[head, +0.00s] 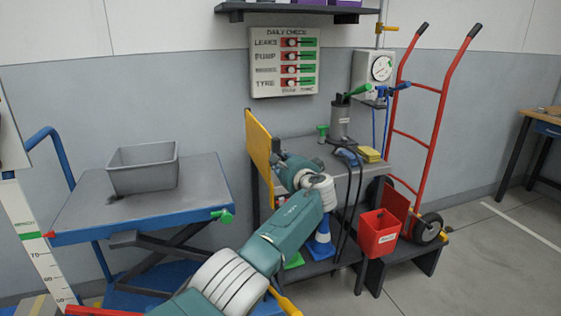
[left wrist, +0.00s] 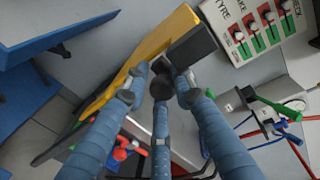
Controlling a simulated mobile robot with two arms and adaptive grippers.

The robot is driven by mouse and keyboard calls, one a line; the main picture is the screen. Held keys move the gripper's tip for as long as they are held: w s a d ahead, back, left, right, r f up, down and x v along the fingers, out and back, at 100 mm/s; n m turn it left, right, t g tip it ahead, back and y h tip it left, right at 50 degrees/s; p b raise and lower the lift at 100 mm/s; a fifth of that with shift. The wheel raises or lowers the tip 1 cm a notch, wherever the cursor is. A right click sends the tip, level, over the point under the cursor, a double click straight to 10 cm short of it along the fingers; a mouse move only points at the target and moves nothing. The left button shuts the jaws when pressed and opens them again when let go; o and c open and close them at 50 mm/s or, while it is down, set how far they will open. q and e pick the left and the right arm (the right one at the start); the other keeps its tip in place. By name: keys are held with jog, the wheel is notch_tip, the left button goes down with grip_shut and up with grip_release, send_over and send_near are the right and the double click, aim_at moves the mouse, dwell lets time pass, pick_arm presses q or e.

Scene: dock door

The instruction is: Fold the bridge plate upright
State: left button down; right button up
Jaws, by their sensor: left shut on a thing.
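The yellow bridge plate (head: 259,146) stands nearly upright at the left end of the grey bench. In the left wrist view the plate (left wrist: 150,52) runs diagonally, with a dark grey block (left wrist: 192,46) against its side. My left gripper (left wrist: 162,82) is shut at this block, which looks like a grip on the plate; its fingers reach to both sides of it. In the head view my left gripper (head: 283,160) is right beside the plate, and my own arm hides the fingers and the plate's lower part. My right gripper is in neither view.
A blue lift table (head: 215,175) with a grey bin (head: 145,168) stands left of the plate, with a gap between. The bench (head: 340,168) holds a pump (head: 340,120) and a yellow block (head: 370,154). A red bin (head: 380,233) and a hand truck (head: 425,130) stand right.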

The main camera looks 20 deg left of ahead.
pick_arm(q)
jog(key=shift+w+d+r, duration=0.15)
jog(key=shift+d+r, duration=0.15)
jog(key=shift+r, duration=0.2)
jog(key=c, duration=1.5)
grip_release()
jog(key=shift+w+d+f, duration=0.1)
jog(key=shift+d+f, duration=0.1)
jog(key=shift+f, duration=0.15)
jog(key=shift+f, duration=0.15)
jog(key=v, duration=1.2)
